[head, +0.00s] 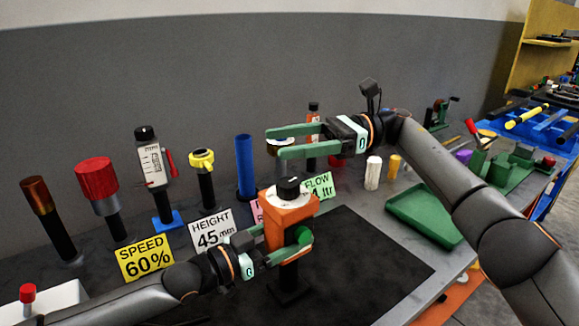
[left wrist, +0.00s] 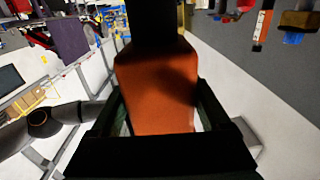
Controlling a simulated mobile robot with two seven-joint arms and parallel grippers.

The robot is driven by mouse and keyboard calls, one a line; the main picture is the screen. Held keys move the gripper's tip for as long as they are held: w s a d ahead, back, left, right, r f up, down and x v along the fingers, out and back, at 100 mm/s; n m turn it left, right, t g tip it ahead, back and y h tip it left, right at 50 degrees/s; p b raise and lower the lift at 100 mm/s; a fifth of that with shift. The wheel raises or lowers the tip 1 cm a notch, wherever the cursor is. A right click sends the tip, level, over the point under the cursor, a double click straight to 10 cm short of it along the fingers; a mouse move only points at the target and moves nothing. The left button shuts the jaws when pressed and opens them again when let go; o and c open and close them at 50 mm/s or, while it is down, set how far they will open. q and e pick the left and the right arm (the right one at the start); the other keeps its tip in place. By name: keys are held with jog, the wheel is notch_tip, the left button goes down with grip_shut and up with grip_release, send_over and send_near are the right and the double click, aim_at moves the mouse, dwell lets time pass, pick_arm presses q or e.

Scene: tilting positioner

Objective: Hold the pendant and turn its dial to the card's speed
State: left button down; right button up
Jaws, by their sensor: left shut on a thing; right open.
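The orange pendant (head: 290,214) stands upright above the dark mat, with a black dial (head: 289,187) on a pale face at its top. My left gripper (head: 291,246) is shut on the pendant's body, one green finger on either side. In the left wrist view the orange body (left wrist: 158,90) fills the space between the fingers. My right gripper (head: 277,144) is open above the dial, apart from it. The yellow card (head: 147,258) reads "SPEED 60%". The dial's setting is too small to read.
Cards for height (head: 212,231) and flow (head: 318,186) stand behind the pendant; a pink card is partly hidden. Several upright tools, including a red-topped one (head: 97,172) and a blue tube (head: 245,165), line the back. A green tray (head: 425,217) lies right of the black mat (head: 370,265).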

jog(key=shift+r, duration=0.85)
jog(key=shift+w+a, duration=0.1)
jog(key=w+a+r+m+t+y, duration=0.1)
jog(key=w+a+m+t+y, duration=0.15)
jog(key=a+t, duration=0.5)
jog(key=m+t+h, duration=1.4)
jog(key=m+t, duration=0.1)
send_near(292, 195)
jog(key=w, duration=0.1)
jog(key=x, duration=1.1)
jog(key=shift+w+a, duration=0.15)
grip_shut()
